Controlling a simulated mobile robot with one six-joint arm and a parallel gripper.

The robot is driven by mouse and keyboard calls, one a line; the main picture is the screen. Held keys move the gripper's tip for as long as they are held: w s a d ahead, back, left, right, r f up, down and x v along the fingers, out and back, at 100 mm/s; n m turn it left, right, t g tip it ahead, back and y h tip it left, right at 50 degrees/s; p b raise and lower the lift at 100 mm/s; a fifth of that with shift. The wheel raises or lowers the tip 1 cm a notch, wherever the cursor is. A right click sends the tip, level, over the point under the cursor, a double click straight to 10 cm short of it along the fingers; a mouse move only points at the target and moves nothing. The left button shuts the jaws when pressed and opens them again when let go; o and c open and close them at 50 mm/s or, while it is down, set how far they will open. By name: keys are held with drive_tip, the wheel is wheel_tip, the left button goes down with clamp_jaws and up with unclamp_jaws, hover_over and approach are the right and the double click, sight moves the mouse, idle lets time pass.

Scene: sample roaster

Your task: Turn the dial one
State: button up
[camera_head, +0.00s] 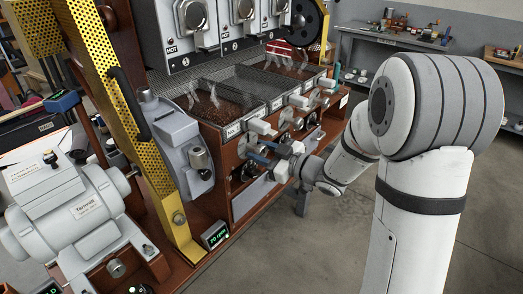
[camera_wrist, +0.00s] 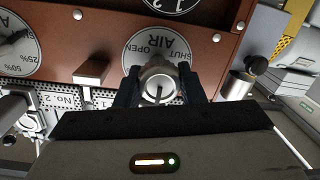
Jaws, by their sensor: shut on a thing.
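A round metal dial knob (camera_wrist: 159,88) sits on a white face plate (camera_wrist: 158,45) marked AIR, OPEN and SHUT, which appears upside down in the wrist view. My gripper (camera_wrist: 160,82) has one dark finger on each side of the knob and is shut on it. A light line on the knob's front points roughly up and down in that view. In the head view my gripper (camera_head: 258,153) is at the front panel of the roaster, under the trays. The knob itself is hidden or too small to tell there.
A second dial (camera_wrist: 15,48) marked 25% and 50% is at the left of the wrist view. A yellow perforated post (camera_head: 130,120) and a grey motor (camera_head: 80,212) stand left in the head view.

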drive_tip(key=o, duration=1)
drive_tip(key=shift+c, duration=0.2)
drive_tip(key=v, duration=0.7)
drive_tip(key=shift+s+d, duration=0.25)
drive_tip(key=shift+d, duration=0.1)
